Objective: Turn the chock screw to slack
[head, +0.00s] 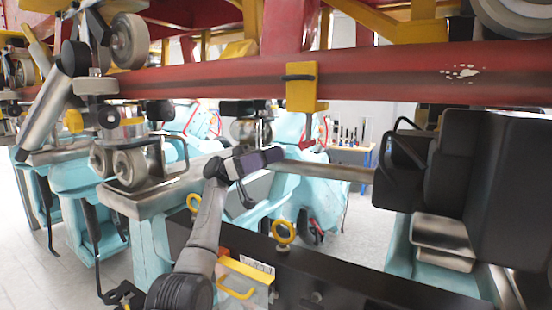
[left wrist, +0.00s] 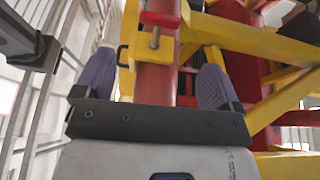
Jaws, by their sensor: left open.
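My left gripper (head: 255,165) is below the red tube (head: 210,76) in the head view, its purple-grey fingers pointing right. In the left wrist view its two fingers stand wide apart (left wrist: 157,82), with the red tube (left wrist: 157,70) showing between them and nothing held. A yellow block (head: 307,88) with a dark bar handle sits on the tube, above and right of the gripper, apart from it. The left wrist view shows a yellow bracket (left wrist: 136,35) and a grey screw (left wrist: 155,38) beyond the fingertips. I cannot tell for sure which part is the chock screw. My right gripper is not seen.
Turquoise train bodies (head: 150,245) stand below the tube. A black seat (head: 490,175) is at the right. Yellow eye bolts (head: 283,233) rise from a dark beam (head: 345,285) in front. Yellow beams (left wrist: 260,40) crowd the wrist view's right.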

